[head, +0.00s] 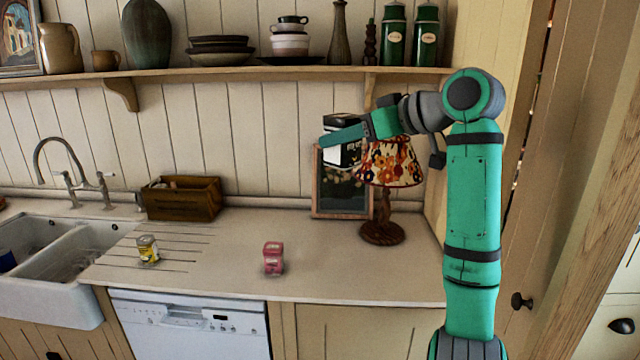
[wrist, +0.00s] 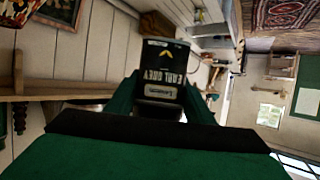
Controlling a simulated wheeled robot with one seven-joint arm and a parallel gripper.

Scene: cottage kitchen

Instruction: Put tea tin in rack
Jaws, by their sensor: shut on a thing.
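The tea tin (head: 341,155) is black and white and is held up in the air in front of the back wall, below the wall shelf. My gripper (head: 343,137) is shut around it, and a green finger crosses its middle. In the wrist view the tin (wrist: 165,62) shows dark, with "Earl Grey" lettering upside down, between the two green fingers. A wooden open-topped holder (head: 182,207) stands at the back of the counter, left of the tin and lower. It may be the rack; some contents show inside but are unclear.
A patterned lamp (head: 391,162) and a framed dark board (head: 342,196) stand just below my gripper. A pink box (head: 273,258) and a yellow can (head: 148,249) stand on the counter (head: 335,260). A loaded shelf (head: 230,74) runs above; the sink (head: 50,275) is left.

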